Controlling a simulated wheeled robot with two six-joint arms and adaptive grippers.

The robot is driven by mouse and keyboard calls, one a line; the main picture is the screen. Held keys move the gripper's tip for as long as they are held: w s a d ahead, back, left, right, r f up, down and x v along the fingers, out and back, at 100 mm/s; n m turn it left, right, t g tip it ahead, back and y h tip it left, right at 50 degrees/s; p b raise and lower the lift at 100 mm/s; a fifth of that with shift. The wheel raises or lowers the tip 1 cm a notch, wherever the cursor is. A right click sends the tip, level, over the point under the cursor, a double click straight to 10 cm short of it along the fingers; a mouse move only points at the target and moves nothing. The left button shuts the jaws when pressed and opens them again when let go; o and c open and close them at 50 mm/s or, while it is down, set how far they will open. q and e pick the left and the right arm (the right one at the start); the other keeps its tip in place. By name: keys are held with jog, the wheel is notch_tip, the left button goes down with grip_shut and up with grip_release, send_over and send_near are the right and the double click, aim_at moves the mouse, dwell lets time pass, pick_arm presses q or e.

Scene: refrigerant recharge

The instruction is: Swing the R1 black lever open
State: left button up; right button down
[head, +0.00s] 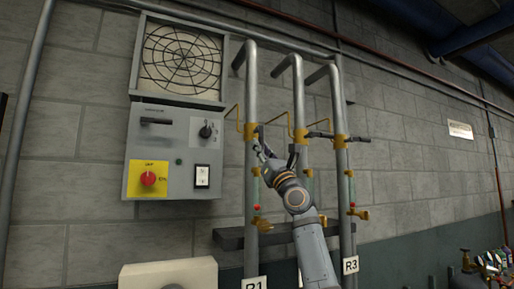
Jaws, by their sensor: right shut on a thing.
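The R1 pipe (251,100) is the leftmost of three grey vertical pipes and carries the R1 label (254,284) low down. A brass valve (250,132) sits on it at mid height. The R1 black lever (261,131) shows only as a small dark piece beside this valve. My right gripper (268,151) is just right of the R1 pipe, shut on the lever. Its fingers hide most of the lever, so its exact angle is hard to tell. My left gripper is not in view.
The R3 pipe (341,100) has a black lever (357,139) lying roughly level. The middle pipe (299,95) stands close to my right arm. A grey control box (174,175) with a red button (148,179) is left. Bottles and a brass valve stand far right.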

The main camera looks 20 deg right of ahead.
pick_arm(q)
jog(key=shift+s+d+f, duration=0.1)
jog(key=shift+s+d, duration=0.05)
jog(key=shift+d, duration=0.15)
pick_arm(e)
jog(key=shift+w+f, duration=0.15)
jog(key=shift+f, duration=0.05)
jog(key=c, duration=1.4)
grip_release()
jog(key=shift+o, duration=0.6)
jog(key=shift+a+r, duration=0.1)
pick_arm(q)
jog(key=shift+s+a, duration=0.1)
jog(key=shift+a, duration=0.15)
pick_arm(e)
jog(key=v, duration=0.7)
jog(key=shift+s, duration=0.25)
